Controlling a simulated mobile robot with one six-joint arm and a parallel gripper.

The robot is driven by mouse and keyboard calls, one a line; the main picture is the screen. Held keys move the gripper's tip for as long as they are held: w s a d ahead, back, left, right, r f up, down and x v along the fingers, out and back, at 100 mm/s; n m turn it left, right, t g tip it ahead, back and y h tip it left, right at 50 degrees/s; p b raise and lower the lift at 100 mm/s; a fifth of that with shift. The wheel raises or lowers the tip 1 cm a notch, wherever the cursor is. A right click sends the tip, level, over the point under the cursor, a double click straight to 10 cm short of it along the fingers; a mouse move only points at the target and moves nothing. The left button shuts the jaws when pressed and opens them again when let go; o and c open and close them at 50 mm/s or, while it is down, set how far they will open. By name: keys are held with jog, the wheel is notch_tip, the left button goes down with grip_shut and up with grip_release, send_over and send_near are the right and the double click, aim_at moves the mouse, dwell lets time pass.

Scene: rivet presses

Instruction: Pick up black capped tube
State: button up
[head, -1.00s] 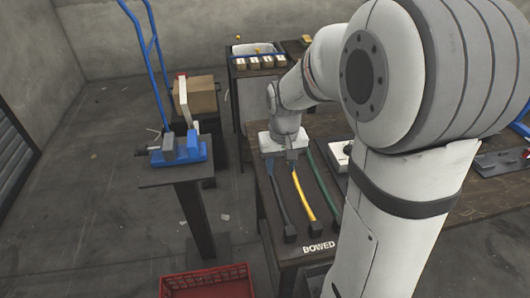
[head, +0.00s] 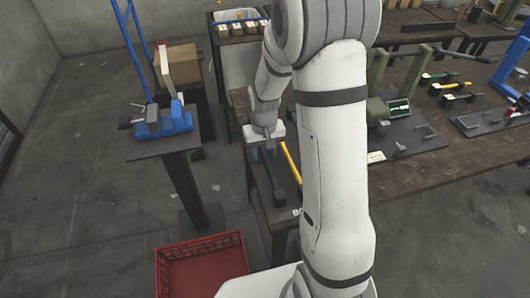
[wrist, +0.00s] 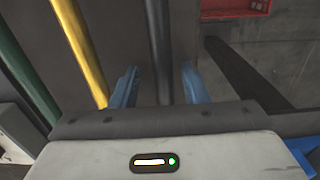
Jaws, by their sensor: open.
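A dark grey-black tube (wrist: 158,40) runs between the two blue fingers of my open gripper (wrist: 158,88) in the wrist view. The fingers stand on either side of it with gaps, so it is not clamped. In the head view my gripper (head: 264,152) is low at the left end of the wooden table, over the dark tube (head: 272,176), whose near end has a black block-like cap. My gripper hides its far part. A yellow tube (head: 291,162) lies just to the right; it also shows in the wrist view (wrist: 82,45).
A green tube (wrist: 25,75) lies beyond the yellow one. A blue vise (head: 165,122) on a stand is left of the table. A red crate (head: 200,243) sits on the floor in front. Presses and tools fill the table's right side.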

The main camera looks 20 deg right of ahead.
jog(key=shift+c, duration=0.2)
grip_shut()
dwell(0.3)
